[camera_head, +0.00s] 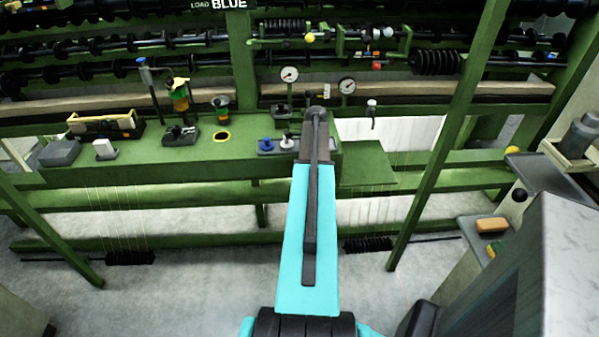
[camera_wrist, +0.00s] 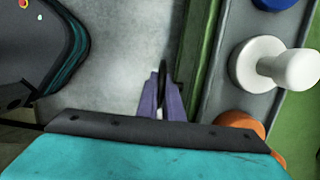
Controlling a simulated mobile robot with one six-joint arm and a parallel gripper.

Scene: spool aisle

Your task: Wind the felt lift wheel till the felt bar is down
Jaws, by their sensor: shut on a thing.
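My gripper (camera_wrist: 161,78) shows in the wrist view as two purple fingers close together. It is shut on a thin dark rim seen nearly edge-on, which looks like the felt lift wheel (camera_wrist: 164,70). Most of the wheel is hidden, and a grey floor lies behind it. In the head view my teal arm reaches forward to the green bench and hides the gripper and the wheel. Long pale beige bars (camera_head: 455,94) run across the machine behind the bench. I cannot tell whether one is the felt bar, or its height.
A grey plate with a white knob (camera_wrist: 285,65), a blue knob (camera_wrist: 275,3) and an orange knob (camera_wrist: 238,122) lies close right of my gripper. The green bench (camera_head: 165,155) holds tools and a box. Two gauges (camera_head: 289,74) stand behind. A slanting green post (camera_head: 450,140) stands right.

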